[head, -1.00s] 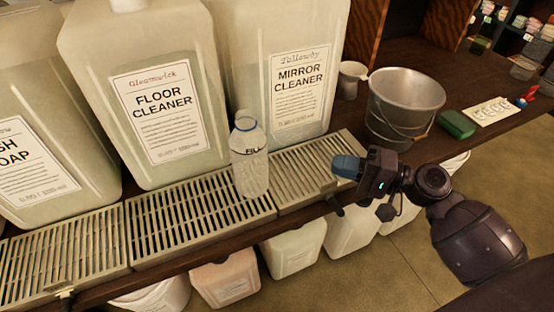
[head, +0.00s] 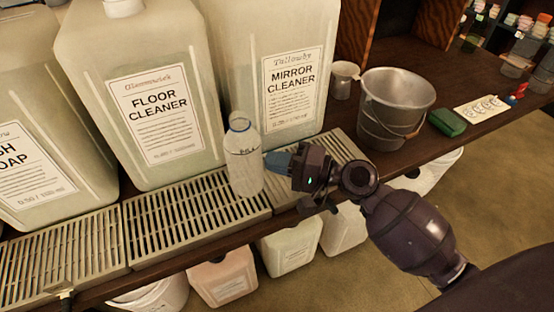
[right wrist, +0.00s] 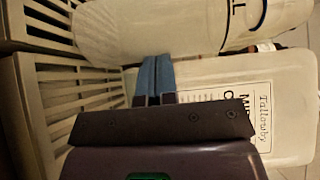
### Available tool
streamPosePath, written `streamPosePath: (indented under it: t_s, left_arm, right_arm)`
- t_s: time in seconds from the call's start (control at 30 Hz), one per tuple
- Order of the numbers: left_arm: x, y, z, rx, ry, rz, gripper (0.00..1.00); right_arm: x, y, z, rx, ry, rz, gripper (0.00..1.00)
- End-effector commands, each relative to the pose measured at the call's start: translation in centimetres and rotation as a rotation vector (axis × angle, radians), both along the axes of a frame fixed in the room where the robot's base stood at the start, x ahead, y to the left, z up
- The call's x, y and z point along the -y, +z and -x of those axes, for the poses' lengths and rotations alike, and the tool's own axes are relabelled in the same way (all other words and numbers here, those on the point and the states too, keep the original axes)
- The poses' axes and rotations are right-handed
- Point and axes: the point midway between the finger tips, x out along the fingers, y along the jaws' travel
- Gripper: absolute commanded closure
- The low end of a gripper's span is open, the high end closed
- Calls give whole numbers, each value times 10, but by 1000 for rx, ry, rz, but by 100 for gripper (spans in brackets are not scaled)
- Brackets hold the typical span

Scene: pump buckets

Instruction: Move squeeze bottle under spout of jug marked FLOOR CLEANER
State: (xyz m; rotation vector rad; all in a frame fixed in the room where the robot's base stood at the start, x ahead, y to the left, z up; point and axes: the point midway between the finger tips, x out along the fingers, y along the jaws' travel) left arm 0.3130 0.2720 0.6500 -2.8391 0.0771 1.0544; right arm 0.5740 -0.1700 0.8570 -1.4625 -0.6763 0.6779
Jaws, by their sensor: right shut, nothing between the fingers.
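The clear squeeze bottle (head: 243,160) stands upright on the right end of the slatted drip tray (head: 180,222) in front of the FLOOR CLEANER jug (head: 158,110). It is right of that jug's label, near the gap to the MIRROR CLEANER jug (head: 290,85). My right gripper (head: 272,160) is shut and empty, its blue fingertips at the bottle's right side. In the right wrist view the shut fingers (right wrist: 155,75) point at the bottle (right wrist: 150,28), touching or very close. The jug spouts are not visible. My left gripper is not in view.
A metal bucket (head: 395,105) and a small cup (head: 344,80) stand to the right on the wooden shelf. A green sponge (head: 447,122) lies beyond. Another jug (head: 40,130) stands at the left. Several containers sit below. The tray is clear left of the bottle.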

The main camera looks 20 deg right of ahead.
Motion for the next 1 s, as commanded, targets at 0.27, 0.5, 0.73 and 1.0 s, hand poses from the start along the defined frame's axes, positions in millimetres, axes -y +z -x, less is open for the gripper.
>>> streamPosePath:
  t_s: [0.27,0.5,0.73,1.0]
  left_arm:
    - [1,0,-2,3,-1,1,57]
    - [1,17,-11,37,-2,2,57]
    - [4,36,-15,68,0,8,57]
    - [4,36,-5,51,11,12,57]
  right_arm:
    - [0,0,0,0,0,0,100]
    - [-29,7,2,8,3,-2,100]
    - [-89,9,6,11,2,-4,100]
    - [-127,2,10,3,0,-1,100]
